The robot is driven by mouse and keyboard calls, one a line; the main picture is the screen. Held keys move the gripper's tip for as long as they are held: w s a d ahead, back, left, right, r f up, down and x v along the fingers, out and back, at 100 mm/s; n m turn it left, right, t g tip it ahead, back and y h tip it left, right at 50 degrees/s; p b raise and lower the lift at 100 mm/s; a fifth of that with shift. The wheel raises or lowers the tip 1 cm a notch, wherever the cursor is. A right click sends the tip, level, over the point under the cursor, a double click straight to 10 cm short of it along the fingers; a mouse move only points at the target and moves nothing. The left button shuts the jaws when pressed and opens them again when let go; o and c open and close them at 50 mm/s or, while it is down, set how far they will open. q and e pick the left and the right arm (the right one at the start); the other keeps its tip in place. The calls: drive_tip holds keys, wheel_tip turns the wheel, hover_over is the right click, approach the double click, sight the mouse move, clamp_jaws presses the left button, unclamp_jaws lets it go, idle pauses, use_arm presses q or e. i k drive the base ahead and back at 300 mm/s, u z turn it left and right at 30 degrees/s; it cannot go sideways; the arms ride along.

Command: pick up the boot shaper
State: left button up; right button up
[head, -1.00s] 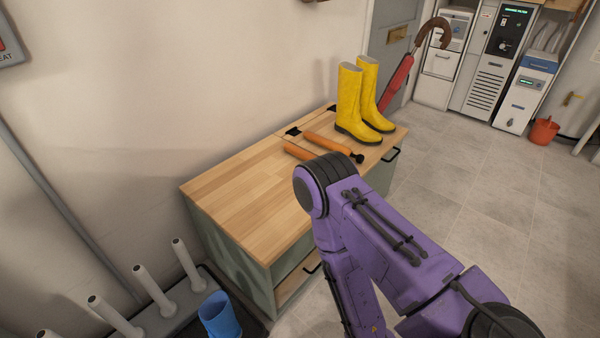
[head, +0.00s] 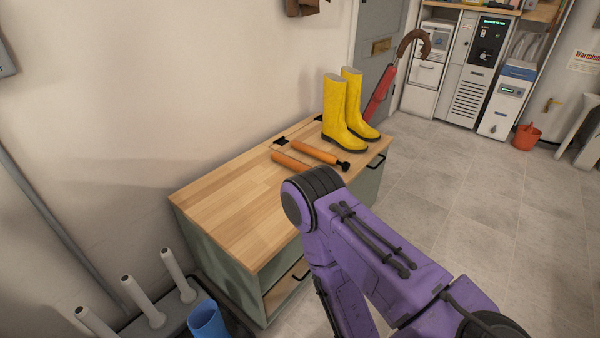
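Two orange rod-like pieces lie on the wooden bench top, and they look like boot shapers. The longer one, the boot shaper (head: 318,152), has a black knob at its right end. The other orange piece (head: 289,161) lies just to its left, with its right end hidden behind my purple arm. Dark fittings show at their far side. Neither of my grippers is in view. Only the upper links of one of my arms show, in front of the bench.
The wooden bench (head: 225,213) stands against the wall. Yellow boots (head: 337,115) stand upright on its right end, with a red umbrella (head: 380,94) behind them. A blue boot (head: 207,320) and white pegs (head: 141,298) are at lower left. The tiled floor (head: 460,205) at right is clear.

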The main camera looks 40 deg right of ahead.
sight(299, 167)
drive_tip(key=u, duration=0.15)
drive_tip(key=k, duration=0.3)
drive_tip(key=z, duration=1.1)
drive_tip(key=i, duration=0.9)
drive_tip(key=u, duration=0.15)
